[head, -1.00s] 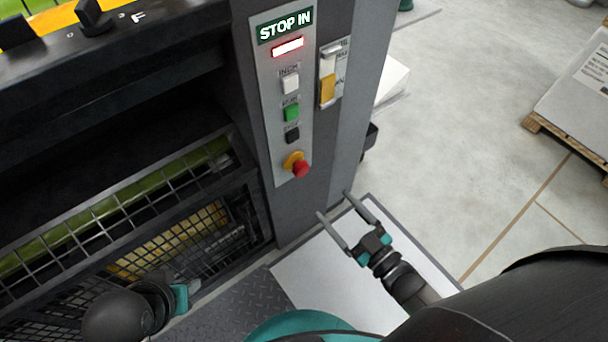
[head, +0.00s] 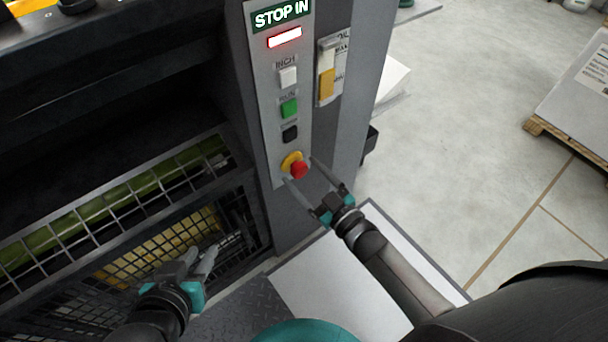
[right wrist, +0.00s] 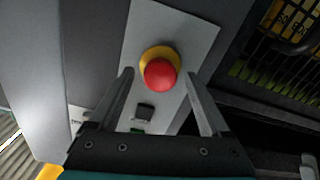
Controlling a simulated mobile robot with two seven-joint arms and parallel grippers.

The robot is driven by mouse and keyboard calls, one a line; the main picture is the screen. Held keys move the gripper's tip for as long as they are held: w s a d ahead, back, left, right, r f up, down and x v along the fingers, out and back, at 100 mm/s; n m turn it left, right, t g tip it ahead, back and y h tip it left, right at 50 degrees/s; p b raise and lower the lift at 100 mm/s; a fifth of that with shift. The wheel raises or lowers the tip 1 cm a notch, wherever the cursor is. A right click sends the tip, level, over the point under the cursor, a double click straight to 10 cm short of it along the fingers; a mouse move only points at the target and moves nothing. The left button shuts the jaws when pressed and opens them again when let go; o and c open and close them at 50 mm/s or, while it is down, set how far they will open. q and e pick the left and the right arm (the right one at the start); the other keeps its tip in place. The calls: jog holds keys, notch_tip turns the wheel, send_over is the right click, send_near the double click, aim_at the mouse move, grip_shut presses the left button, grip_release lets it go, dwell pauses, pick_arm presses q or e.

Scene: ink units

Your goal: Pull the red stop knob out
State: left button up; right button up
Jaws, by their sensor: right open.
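The red stop knob (head: 299,171) sits on a yellow collar at the foot of the grey control panel (head: 277,150). The sign above it (head: 281,14) reads STOP IN, and a lit red-edged lamp (head: 285,38) is below the sign. My right gripper (head: 299,170) is open, its fingers pointing at the knob from below right. In the right wrist view the red knob (right wrist: 160,73) shows just past and between the two open fingertips (right wrist: 160,72); I cannot tell whether they touch it. My left gripper (head: 211,250) is in front of the mesh guard, its fingers close together.
White, green and black buttons (head: 290,108) line the panel above the knob. A tag holder (head: 328,80) hangs to their right. A mesh guard (head: 150,225) is left of the panel. Open floor (head: 470,130) lies right, with a loaded pallet (head: 565,140) beyond.

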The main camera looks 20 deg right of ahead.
jog(key=shift+w+a, duration=0.1)
jog(key=shift+w, duration=0.15)
grip_shut()
dwell(0.7)
dwell(0.3)
